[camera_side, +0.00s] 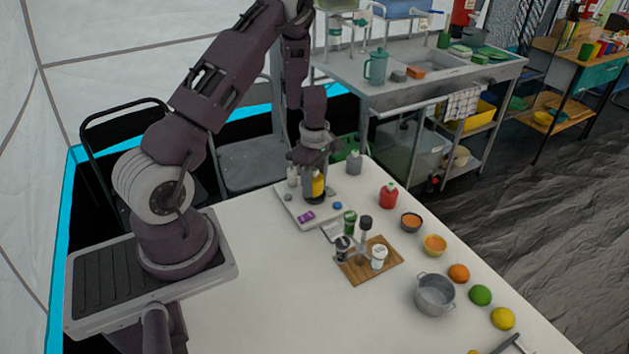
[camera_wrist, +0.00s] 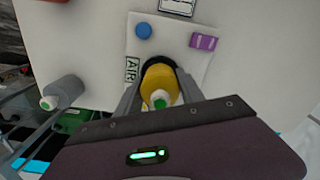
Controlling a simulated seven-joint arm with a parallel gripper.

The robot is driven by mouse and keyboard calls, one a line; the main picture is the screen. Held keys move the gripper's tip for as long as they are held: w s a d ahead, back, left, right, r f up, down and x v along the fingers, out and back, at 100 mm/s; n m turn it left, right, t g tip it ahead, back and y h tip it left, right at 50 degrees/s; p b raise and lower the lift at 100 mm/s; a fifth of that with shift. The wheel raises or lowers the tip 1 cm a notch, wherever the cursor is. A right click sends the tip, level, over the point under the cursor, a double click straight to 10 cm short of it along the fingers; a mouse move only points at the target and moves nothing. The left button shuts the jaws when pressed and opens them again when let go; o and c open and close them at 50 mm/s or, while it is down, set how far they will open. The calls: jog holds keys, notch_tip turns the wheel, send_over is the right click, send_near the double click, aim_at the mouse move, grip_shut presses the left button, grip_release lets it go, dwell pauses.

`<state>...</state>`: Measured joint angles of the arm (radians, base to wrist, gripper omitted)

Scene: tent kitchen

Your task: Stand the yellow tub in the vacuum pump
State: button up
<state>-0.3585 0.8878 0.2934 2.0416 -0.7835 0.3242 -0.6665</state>
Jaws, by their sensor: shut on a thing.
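The yellow tub (camera_side: 318,184) is upright between the fingers of my gripper (camera_side: 314,172), which is shut on it. In the wrist view the tub (camera_wrist: 160,82) shows a pale neck and green top between the two fingers (camera_wrist: 160,98). The vacuum pump (camera_side: 293,205) appears to be the flat pale unit on the table, with a blue knob (camera_wrist: 143,30) and a purple part (camera_wrist: 203,41). The tub's lower end is at a dark round recess (camera_wrist: 174,64) in the pump. I cannot tell whether its base rests on the bottom.
A grey bottle (camera_side: 354,162) and a red bottle (camera_side: 388,195) stand near the pump. A wooden board (camera_side: 352,270) with small jars lies in front. Bowls, fruit and a metal pot (camera_side: 434,296) line the right side. The near left tabletop is clear.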

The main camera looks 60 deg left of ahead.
jog(key=shift+f, duration=0.5)
jog(key=shift+r, duration=0.8)
jog(key=shift+f, duration=0.8)
dwell(0.5)
jog(key=o, duration=0.7)
jog(key=shift+r, duration=5.55)
